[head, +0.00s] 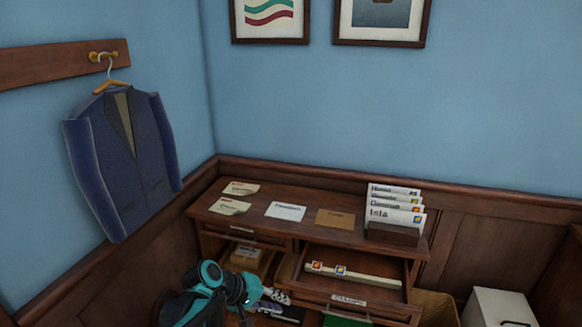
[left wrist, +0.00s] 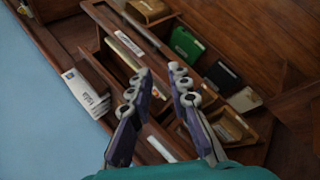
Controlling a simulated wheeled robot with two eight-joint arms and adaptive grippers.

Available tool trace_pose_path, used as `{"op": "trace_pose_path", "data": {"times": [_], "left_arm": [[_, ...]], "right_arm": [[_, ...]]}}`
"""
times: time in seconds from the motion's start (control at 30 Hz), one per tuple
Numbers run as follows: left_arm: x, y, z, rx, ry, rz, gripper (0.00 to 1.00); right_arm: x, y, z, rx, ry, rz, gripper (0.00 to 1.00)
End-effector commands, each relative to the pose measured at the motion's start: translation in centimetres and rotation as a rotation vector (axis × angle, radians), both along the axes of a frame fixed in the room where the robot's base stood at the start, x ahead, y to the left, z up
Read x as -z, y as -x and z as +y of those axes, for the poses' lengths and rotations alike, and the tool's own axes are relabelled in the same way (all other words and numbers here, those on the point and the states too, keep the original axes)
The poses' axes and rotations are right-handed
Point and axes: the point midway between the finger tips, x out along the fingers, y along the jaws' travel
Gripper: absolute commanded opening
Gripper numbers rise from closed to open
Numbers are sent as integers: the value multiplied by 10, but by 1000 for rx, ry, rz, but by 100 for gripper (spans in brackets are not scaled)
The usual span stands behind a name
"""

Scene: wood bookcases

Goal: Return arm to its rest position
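My left arm (head: 205,290), teal and black, comes up at the bottom of the head view. Its gripper (head: 274,300) is in front of the desk, below and left of the pulled-out drawer. In the left wrist view the gripper (left wrist: 162,72) has its two fingers apart with nothing held between them. The wooden desk (head: 305,197) stands against the back wall. Its right drawer (head: 350,299), with a label on the front, is open and holds a pale strip with small stamps. My right gripper is in neither view.
The desktop carries notes (head: 229,207), a white envelope (head: 285,211), a brown envelope (head: 335,218) and a card rack (head: 393,233). A blue jacket (head: 130,160) hangs at left. A white box (head: 497,307) stands at right. A green book (left wrist: 186,44) lies below the drawer.

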Motion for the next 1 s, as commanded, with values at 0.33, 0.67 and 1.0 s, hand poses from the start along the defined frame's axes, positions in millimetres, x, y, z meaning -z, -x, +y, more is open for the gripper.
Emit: {"op": "trace_pose_path", "data": {"times": [0.33, 0.67, 1.0], "left_arm": [[-28, 104, 76, 52, -429, -206, 18], [-23, 174, 133, 135, -756, -349, 18], [-21, 183, 143, 154, -814, -372, 18]], "right_arm": [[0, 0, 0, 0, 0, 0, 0], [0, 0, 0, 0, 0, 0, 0], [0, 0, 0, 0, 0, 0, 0]]}}
